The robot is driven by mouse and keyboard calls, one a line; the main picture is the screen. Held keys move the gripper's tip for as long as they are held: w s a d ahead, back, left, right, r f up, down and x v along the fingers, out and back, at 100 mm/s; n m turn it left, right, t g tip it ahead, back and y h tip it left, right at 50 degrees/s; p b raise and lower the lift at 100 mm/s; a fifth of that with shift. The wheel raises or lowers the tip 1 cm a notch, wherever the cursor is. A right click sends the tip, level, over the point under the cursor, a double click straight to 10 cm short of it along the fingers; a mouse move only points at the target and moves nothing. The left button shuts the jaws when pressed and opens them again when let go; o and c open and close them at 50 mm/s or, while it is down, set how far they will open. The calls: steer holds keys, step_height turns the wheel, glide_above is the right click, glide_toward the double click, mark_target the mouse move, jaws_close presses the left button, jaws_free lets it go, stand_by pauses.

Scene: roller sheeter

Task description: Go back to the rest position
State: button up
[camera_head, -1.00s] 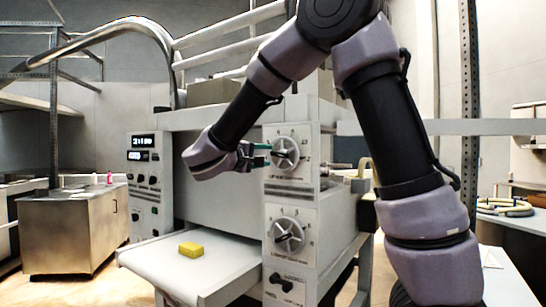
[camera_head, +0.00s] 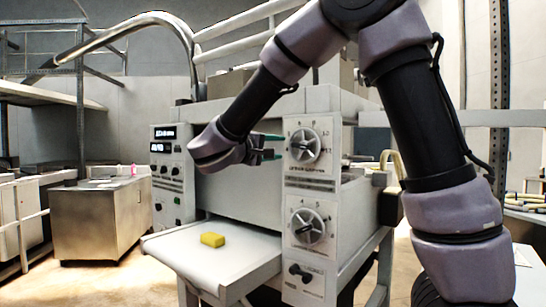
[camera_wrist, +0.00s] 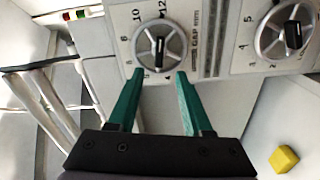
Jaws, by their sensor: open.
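My gripper (camera_head: 272,146) is open and empty, its green fingers pointing at the roller sheeter (camera_head: 240,181). In the head view it is just left of the upper dial (camera_head: 304,145), apart from it. The wrist view shows the two green fingers (camera_wrist: 155,92) spread, with the upper dial (camera_wrist: 156,43) beyond the gap between their tips. The lower dial (camera_head: 308,226) sits below on the same panel; it also shows in the wrist view (camera_wrist: 286,33). A yellow block (camera_head: 212,240) lies on the sheeter's white tray (camera_head: 195,268).
A control panel (camera_head: 172,178) with displays and knobs is at the sheeter's left. A metal cabinet (camera_head: 95,224) stands farther left. A side table (camera_head: 528,215) with several rods is at the right. Open floor shows between the cabinet and the sheeter.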

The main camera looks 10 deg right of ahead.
steer(key=s+d+f+m+g+y, duration=0.2)
steer(key=s+d+f+g+y, duration=0.25)
steer(key=d, duration=0.45)
steer(key=s+d+f+m+g+y, duration=0.1)
steer(key=s+d+f+m+g, duration=0.15)
steer(key=s+d+g, duration=0.4)
steer(key=s+a+m+t+y, duration=0.2)
steer(key=s+m+t+y, duration=0.3)
steer(key=s+y, duration=0.4)
steer(key=shift+s+m, duration=0.75)
steer(key=shift+s, duration=0.15)
